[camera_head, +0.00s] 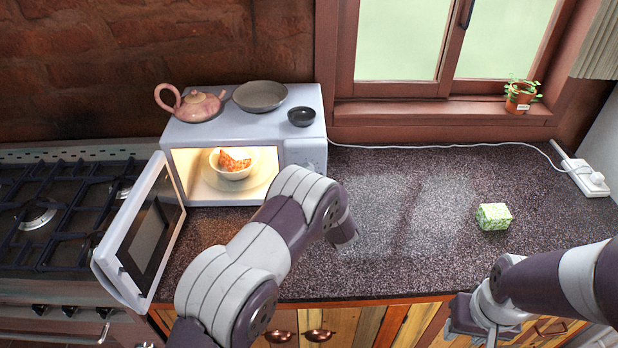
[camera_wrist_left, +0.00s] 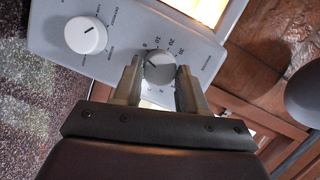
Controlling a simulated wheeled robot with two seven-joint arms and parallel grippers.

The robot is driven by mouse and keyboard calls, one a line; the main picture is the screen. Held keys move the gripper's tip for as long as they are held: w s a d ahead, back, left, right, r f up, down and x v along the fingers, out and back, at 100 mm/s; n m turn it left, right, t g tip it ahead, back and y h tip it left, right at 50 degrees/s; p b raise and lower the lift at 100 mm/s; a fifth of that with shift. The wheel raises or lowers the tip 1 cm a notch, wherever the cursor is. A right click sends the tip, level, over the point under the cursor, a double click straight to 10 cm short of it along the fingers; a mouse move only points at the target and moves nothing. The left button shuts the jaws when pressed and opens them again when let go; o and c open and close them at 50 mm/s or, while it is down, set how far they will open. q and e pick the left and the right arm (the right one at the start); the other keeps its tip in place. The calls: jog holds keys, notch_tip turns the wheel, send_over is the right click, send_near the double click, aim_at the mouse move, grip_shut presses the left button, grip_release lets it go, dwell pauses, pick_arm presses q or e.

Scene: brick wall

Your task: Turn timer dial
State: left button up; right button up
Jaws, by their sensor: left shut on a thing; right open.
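A white microwave (camera_head: 240,130) stands on the counter with its door (camera_head: 142,232) swung wide open to the left. Its lit inside holds a white bowl (camera_head: 232,173) with orange-brown food on a glass plate. In the left wrist view, the timer dial (camera_wrist_left: 159,66), a round knob with a number scale around it, sits between the fingers of my left gripper (camera_wrist_left: 158,76). The gripper is shut on it. A second white dial (camera_wrist_left: 85,35) is on the same panel. My left arm hides the left gripper in the head view. My right gripper (camera_head: 478,322) is open and empty, low at the right.
A pink teapot (camera_head: 193,104), a grey pan (camera_head: 260,96) and a small dark bowl (camera_head: 301,116) stand on the microwave. A green patterned box (camera_head: 493,217) is on the counter (camera_head: 400,235), whose right part is mostly free. A gas stove (camera_head: 45,215) is at left.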

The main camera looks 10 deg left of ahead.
pick_arm(q)
jog(key=shift+m+y, duration=0.3)
jog(key=shift+m, duration=0.6)
jog(key=o, duration=1.1)
jog(key=shift+d+f, duration=0.1)
jog(key=shift+c, duration=0.2)
jog(key=f+b+v, duration=0.1)
jog(key=b+v, duration=0.3)
jog(key=v, duration=0.8)
jog(key=shift+s+d+r, duration=0.15)
jog(key=shift+s+r, duration=0.05)
jog(key=shift+r, duration=0.2)
